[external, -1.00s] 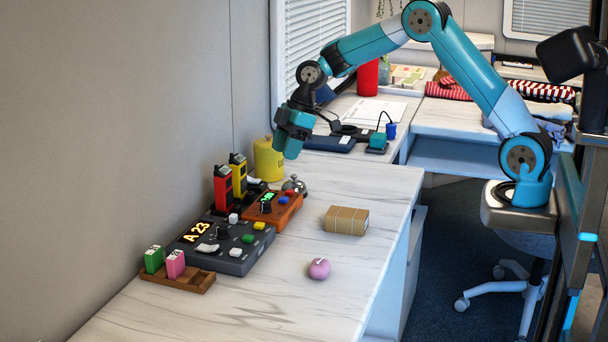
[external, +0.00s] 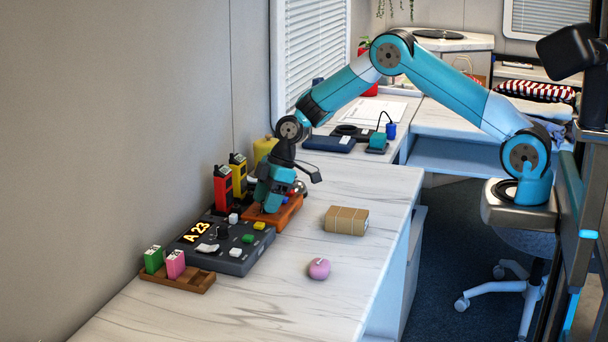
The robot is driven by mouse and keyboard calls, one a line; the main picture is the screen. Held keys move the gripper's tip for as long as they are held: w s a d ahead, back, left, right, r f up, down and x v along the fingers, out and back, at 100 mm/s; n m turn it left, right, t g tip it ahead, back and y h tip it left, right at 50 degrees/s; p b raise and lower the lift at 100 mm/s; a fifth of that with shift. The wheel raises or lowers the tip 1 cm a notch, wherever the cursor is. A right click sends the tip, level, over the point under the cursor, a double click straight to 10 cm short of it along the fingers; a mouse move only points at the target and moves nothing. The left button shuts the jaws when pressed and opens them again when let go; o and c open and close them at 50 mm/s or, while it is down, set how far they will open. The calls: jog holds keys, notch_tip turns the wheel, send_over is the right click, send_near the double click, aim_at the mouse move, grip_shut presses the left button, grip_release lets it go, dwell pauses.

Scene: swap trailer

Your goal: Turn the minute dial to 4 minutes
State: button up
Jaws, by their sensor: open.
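The minute dial appears to belong to the orange timer box (external: 285,215), which stands on the counter behind the dark grey console (external: 215,257). My gripper (external: 268,207) points down over the left part of the orange box, fingers at or just above its top. It is open. The box's green display and its dial are hidden behind my gripper, so I cannot tell the reading or whether the fingers are around the dial. The grey console shows "A 23" in yellow and has a dark knob (external: 223,232) of its own.
Red (external: 222,188) and yellow (external: 238,175) handsets stand close behind the boxes by the wall. A bell and a yellow canister (external: 264,149) are just beyond my gripper.

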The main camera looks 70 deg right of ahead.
jog(key=c, duration=0.9)
jog(key=shift+o, duration=0.2)
jog(key=m+h, duration=0.1)
jog(key=m, duration=0.2)
jog(key=shift+a+m+t, duration=0.1)
jog(key=shift+m+t, duration=0.2)
jog(key=shift+t, duration=0.1)
jog(key=shift+m+h, duration=0.6)
jog(key=shift+m, duration=0.9)
jog(key=shift+t, duration=0.3)
jog(key=o, duration=0.9)
jog(key=shift+c, duration=0.2)
